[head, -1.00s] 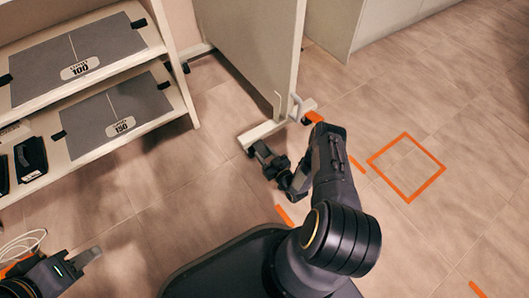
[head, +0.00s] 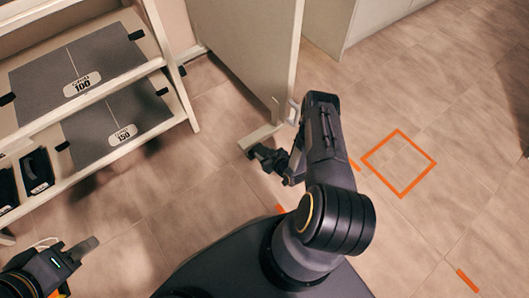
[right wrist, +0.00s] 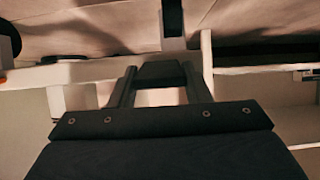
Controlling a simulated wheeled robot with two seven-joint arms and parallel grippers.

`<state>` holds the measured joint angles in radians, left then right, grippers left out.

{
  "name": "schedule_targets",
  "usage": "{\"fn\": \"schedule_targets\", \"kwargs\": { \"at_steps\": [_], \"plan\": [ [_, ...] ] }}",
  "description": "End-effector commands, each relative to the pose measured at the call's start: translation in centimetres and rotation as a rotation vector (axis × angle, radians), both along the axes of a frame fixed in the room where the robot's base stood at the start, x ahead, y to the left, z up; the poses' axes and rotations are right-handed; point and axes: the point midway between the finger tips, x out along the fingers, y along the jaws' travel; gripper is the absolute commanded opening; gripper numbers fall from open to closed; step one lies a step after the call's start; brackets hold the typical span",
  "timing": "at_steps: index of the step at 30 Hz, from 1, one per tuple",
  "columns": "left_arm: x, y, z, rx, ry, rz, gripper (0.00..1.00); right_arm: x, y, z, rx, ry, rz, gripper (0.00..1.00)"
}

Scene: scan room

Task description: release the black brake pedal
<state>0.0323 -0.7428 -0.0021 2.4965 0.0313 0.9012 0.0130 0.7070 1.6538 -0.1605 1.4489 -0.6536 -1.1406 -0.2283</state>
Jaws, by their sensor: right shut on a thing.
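My right gripper (head: 268,158) is low beside the foot of the beige panel in the head view. In the right wrist view its two fingers (right wrist: 158,82) are closed on a dark block between their tips, which looks like the black brake pedal (right wrist: 160,72). A pale bar of the panel's base (right wrist: 85,74) runs just beyond it. In the head view the pedal cannot be told apart from the dark gripper. My left gripper (head: 85,250) is at the lower left, away from the panel; its finger gap is not clear.
The beige panel (head: 245,50) stands upright on a pale foot (head: 260,136). A shelf rack (head: 165,60) with grey plates (head: 115,125) and black items (head: 36,170) is at the left. An orange floor square (head: 399,163) lies on open floor to the right.

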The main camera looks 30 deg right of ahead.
Motion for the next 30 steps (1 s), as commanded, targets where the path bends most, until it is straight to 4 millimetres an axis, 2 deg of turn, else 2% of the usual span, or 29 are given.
{"fn": "schedule_targets", "kwargs": {
  "at_steps": [11, 12, 17, 26, 30],
  "plan": [
    [0.0, 0.0, 0.0, 0.000, 0.000, 0.000, 0.36, 0.0, 0.0, 0.0, -0.001, 0.008, 0.000, 0.03],
    [0.0, 0.0, 0.0, 0.000, 0.000, 0.000, 0.36, 0.0, 0.0, 0.0, -0.001, 0.008, 0.000, 0.46],
    [0.0, 0.0, 0.0, 0.000, 0.000, 0.000, 0.36, 0.0, 0.0, 0.0, -0.001, 0.007, 0.000, 0.65],
    [0.0, 0.0, 0.2, 0.000, 0.000, 0.000, 0.36, -0.2, 0.0, 0.2, -0.001, 0.007, 0.000, 0.65],
    [0.0, 0.0, 1.1, 0.000, 0.000, 0.000, 0.36, -1.6, -0.2, 1.2, 0.001, 0.009, -0.002, 0.65]
  ]
}}
